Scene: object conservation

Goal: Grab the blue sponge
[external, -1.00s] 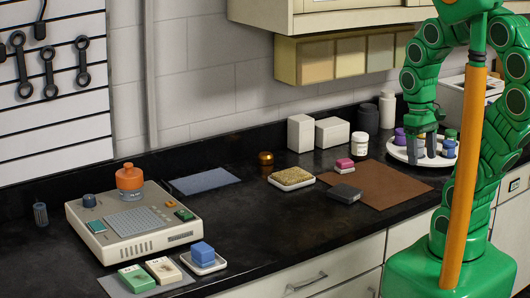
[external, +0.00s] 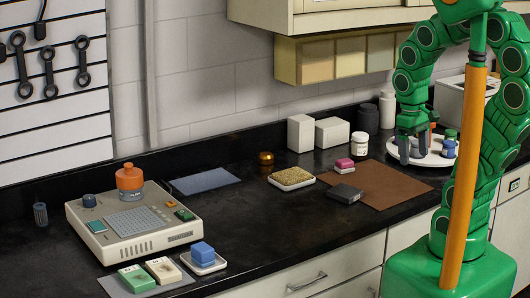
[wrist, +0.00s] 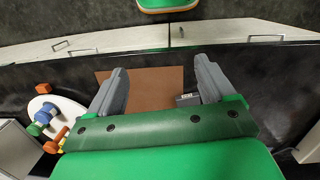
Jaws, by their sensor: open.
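The blue sponge (external: 203,251) sits on a small white dish (external: 211,267) near the counter's front edge, at lower left in the external view. It does not show in the wrist view. My gripper (external: 411,161) is far to the right of it, above the left side of the round white tray (external: 434,162). In the wrist view my gripper (wrist: 160,76) has its two grey fingers spread wide with nothing between them, above the brown mat (wrist: 150,76).
A beige device (external: 135,240) stands left of the sponge, with green and cream blocks (external: 137,278) in front. A tan sponge (external: 291,176) on a dish, a dark block (external: 343,194) and a pink-topped block (external: 344,164) lie between. The counter's front middle is clear.

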